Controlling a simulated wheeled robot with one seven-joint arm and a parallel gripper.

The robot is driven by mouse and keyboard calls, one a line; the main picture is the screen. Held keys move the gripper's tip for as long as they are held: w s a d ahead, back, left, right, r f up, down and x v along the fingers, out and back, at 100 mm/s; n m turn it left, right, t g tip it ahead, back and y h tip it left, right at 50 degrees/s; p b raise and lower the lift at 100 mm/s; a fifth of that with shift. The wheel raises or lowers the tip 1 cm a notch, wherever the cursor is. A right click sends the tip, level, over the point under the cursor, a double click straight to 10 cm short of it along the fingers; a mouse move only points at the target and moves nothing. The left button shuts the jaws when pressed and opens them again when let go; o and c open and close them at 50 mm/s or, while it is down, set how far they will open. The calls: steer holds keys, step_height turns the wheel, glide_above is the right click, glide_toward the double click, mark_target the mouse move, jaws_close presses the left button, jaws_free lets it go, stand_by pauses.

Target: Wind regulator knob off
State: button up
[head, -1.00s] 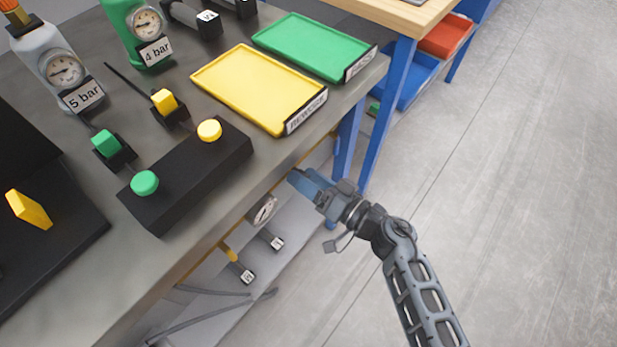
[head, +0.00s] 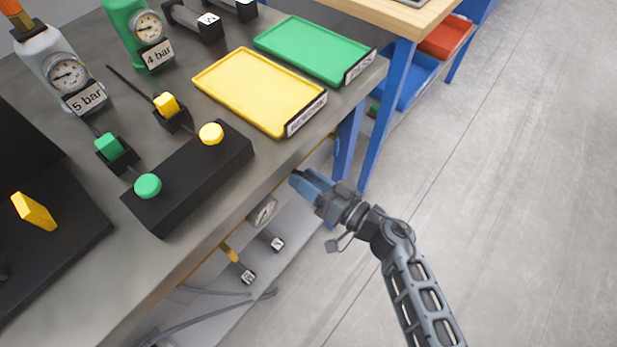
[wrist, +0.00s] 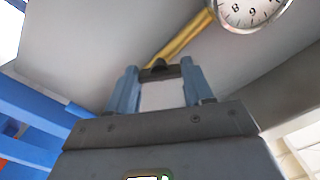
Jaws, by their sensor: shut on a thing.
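My gripper (head: 303,182) reaches under the front edge of the bench. Its blue fingers point toward the bench's underside. In the wrist view, the fingers (wrist: 158,74) stand either side of a small dark regulator knob (wrist: 160,68) and are shut on it at their tips. A yellow pipe (wrist: 185,38) runs behind the knob. A round white gauge (wrist: 250,8) shows at the top of the wrist view. The gauge also shows below the bench edge in the head view (head: 262,211).
The bench top holds a yellow tray (head: 255,88), a green tray (head: 310,48) and a black box (head: 190,180) with two round buttons. A blue bench leg (head: 375,125) stands just beyond my gripper. The floor (head: 510,200) at right is clear.

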steer(key=shift+f+m+b, duration=0.15)
steer(key=shift+m+b, duration=6.15)
steer(key=shift+m, duration=8.2)
steer(key=o, duration=1)
steer(key=shift+o, duration=0.2)
steer(key=shift+d, duration=0.1)
